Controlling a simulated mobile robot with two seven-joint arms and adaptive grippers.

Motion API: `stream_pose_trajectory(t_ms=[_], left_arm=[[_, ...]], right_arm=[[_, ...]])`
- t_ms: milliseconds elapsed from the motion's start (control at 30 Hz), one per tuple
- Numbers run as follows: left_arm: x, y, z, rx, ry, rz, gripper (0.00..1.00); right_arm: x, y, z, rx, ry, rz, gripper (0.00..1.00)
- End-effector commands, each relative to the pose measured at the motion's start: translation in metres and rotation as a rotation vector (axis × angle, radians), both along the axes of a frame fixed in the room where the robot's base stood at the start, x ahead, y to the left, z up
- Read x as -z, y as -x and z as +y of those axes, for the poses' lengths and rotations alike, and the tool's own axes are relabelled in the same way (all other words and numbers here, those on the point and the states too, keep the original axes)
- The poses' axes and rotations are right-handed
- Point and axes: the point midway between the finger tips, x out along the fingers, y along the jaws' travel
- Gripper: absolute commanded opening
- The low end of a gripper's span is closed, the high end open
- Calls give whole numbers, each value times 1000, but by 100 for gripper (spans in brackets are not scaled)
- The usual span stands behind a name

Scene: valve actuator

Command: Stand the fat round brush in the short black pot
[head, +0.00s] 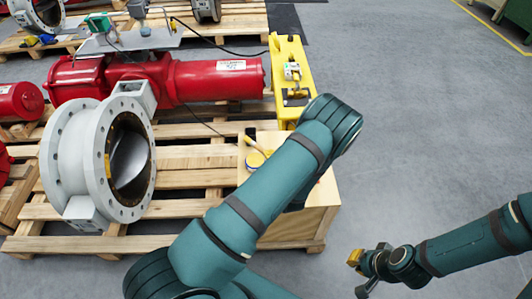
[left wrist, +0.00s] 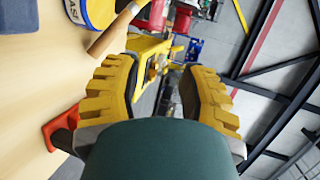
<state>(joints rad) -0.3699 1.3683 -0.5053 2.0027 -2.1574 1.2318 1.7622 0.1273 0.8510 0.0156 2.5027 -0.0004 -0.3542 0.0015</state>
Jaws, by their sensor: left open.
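My left gripper (left wrist: 165,85) is open, its two yellow ribbed fingers apart with nothing between them, beside the edge of a wooden top in the left wrist view. In the head view my left arm hides it. A tan stick-like handle (left wrist: 113,30), which may be the brush, lies by a blue and yellow round item in the left wrist view; it also shows in the head view (head: 256,147). A small black item (head: 250,132) behind it may be the short black pot; its shape is unclear. My right gripper (head: 358,272) hangs over the floor, away from these things.
A wooden box (head: 300,223) bears the small items, including the blue and yellow round item (head: 254,161). An orange-red item (left wrist: 62,126) is near its edge. A yellow stand (head: 288,55) is behind. A grey valve (head: 95,165) and red actuator (head: 200,80) rest on pallets. Floor at right is clear.

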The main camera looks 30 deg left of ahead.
Motion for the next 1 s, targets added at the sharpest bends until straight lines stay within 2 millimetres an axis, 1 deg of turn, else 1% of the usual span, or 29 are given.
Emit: stream_pose_trajectory(t_ms=[67, 167, 267, 333, 367, 400, 467, 500, 567, 600, 633, 667, 700, 733, 800, 867, 900, 1000], left_arm=[[-1, 4, -2, -6, 0, 4, 41], [5, 20, 4, -67, 11, 62, 41], [20, 59, 18, -213, 54, 210, 41], [33, 99, 23, -343, 123, 360, 41], [39, 118, 22, -396, 164, 430, 41], [47, 144, 17, -466, 230, 521, 41], [55, 178, 3, -554, 344, 646, 41], [58, 199, -9, -602, 428, 719, 41], [62, 225, -32, -658, 569, 812, 41], [62, 238, -49, -686, 669, 861, 41], [62, 246, -62, -702, 745, 890, 41], [60, 252, -76, -713, 824, 913, 41], [58, 258, -94, -723, 929, 931, 41], [55, 261, -107, -727, 1007, 937, 41], [47, 260, -135, -723, 1183, 920, 41], [39, 253, -155, -709, 1321, 874, 41], [33, 246, -165, -695, 1401, 831, 41], [19, 227, -178, -660, 1546, 699, 41]], right_arm=[[-1, 0, 0, 0, 0, 1, 0], [-1, 0, 0, 0, 0, 1, 0], [-1, 0, 0, 0, 0, 1, 0], [-1, 0, 0, 0, 0, 1, 0], [-1, 0, 0, 0, 0, 1, 0], [-1, 0, 0, 0, 0, 1, 0], [-1, 0, 0, 0, 0, 1, 0], [-1, 0, 0, 0, 0, 1, 0], [-1, 0, 0, 0, 0, 1, 0], [-1, 0, 0, 0, 0, 1, 0], [-1, 0, 0, 0, 0, 1, 0], [-1, 0, 0, 0, 0, 1, 0], [-1, 0, 0, 0, 0, 1, 0], [-1, 0, 0, 0, 0, 1, 0], [-1, 0, 0, 0, 0, 1, 0], [-1, 0, 0, 0, 0, 1, 0], [-1, 0, 0, 0, 0, 1, 0], [-1, 0, 0, 0, 0, 1, 0]])
